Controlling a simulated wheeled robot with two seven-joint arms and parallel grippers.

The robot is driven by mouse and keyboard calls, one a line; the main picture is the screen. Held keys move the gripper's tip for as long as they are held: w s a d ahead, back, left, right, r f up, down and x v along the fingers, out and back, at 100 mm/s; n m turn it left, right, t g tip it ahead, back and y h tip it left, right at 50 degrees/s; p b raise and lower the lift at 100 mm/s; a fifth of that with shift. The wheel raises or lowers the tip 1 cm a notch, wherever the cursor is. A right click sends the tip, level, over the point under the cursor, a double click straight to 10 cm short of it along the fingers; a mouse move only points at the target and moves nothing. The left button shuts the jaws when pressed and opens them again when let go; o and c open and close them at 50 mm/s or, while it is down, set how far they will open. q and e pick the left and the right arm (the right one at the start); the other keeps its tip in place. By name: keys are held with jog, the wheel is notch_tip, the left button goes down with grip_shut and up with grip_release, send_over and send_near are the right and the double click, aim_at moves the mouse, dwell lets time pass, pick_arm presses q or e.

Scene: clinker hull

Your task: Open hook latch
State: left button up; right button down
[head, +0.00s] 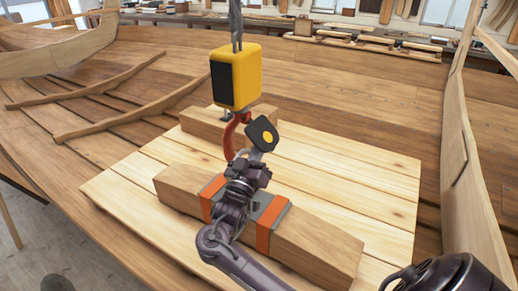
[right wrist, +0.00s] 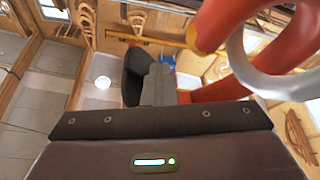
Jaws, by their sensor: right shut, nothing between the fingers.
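A yellow hoist block (head: 236,77) with a black side panel hangs from above, and its red hook (head: 231,137) curves down over a timber beam (head: 312,238). In the right wrist view the hook (right wrist: 295,52) is close at upper right, beside a thick grey ring (right wrist: 262,80). A dark rounded plate with a yellow dot (head: 262,134) sits just right of the hook; it may be the latch. My right gripper (head: 256,155) is shut and empty just below this plate. Its grey fingers (right wrist: 158,85) overlap a dark piece; contact cannot be told. My left gripper is not in view.
Orange and grey straps (head: 270,222) wrap the beam, which lies on pale planks (head: 386,190). Another timber block (head: 200,124) lies behind. The hull side (head: 465,160) rises at right, and curved ribs (head: 130,105) run at left.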

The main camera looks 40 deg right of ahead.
dwell(0.5)
jog(key=c, duration=2.2)
grip_release()
jog(key=c, duration=1.5)
grip_release()
jog(key=shift+c, duration=0.2)
jog(key=s+r+p+v, duration=0.1)
jog(key=v, duration=0.7)
jog(key=shift+s, duration=0.5)
jog(key=shift+a, duration=0.1)
jog(key=shift+a+f, duration=0.1)
